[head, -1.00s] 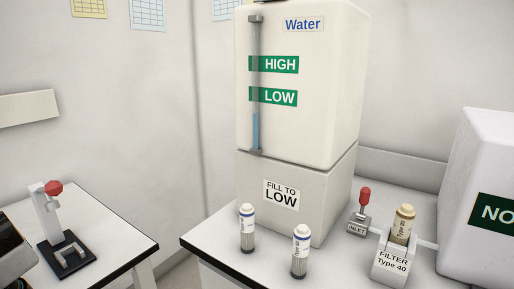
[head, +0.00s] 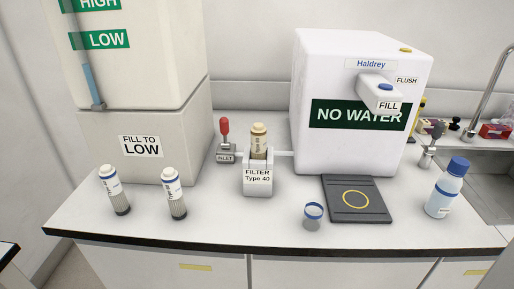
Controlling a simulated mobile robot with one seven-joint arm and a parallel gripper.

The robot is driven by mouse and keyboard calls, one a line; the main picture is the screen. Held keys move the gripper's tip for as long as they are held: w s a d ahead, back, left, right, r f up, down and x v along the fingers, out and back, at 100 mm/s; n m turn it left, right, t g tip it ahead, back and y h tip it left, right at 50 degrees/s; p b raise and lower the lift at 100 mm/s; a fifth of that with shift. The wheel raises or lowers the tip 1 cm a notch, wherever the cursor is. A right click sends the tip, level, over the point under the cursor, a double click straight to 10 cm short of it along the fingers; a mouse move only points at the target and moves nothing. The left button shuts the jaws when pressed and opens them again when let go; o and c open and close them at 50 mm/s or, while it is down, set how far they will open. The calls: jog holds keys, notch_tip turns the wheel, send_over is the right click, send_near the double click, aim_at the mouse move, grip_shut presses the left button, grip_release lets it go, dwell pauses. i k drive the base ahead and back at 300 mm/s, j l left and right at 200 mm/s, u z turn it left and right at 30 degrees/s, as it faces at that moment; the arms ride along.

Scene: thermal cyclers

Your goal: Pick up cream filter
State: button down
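The cream filter (head: 258,142) is a short cylinder with a tan cap and a printed label. It stands upright in a white holder (head: 257,181) marked "FILTER Type 40", in the middle of the bench in the head view. The holder hides its lower part. Two other filters, white and grey with dark blue bands, stand on the bench to the left: one at the far left (head: 114,191) and one nearer the holder (head: 174,194). My gripper is not in the head view.
A red-handled inlet valve (head: 225,142) stands just left of the holder. The water tank (head: 146,133) is behind left, the "NO WATER" unit (head: 340,75) behind right. Bench front centre is clear.

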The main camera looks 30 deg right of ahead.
aim_at(258, 132)
jog(key=z, duration=1.7)
jog(key=j+z, duration=0.1)
jog(key=z, duration=0.25)
jog(key=j+z, duration=0.1)
jog(key=z, duration=0.25)
jog(key=k+j+z, duration=0.1)
jog(key=z, duration=0.25)
jog(key=k+j, duration=0.25)
jog(key=j, duration=0.15)
jog(key=k+j, duration=0.3)
jog(key=i+j, duration=0.15)
jog(key=j, duration=0.25)
jog(key=i+j, duration=0.15)
jog(key=j, duration=0.25)
jog(key=i+j, duration=0.15)
jog(key=j, duration=0.25)
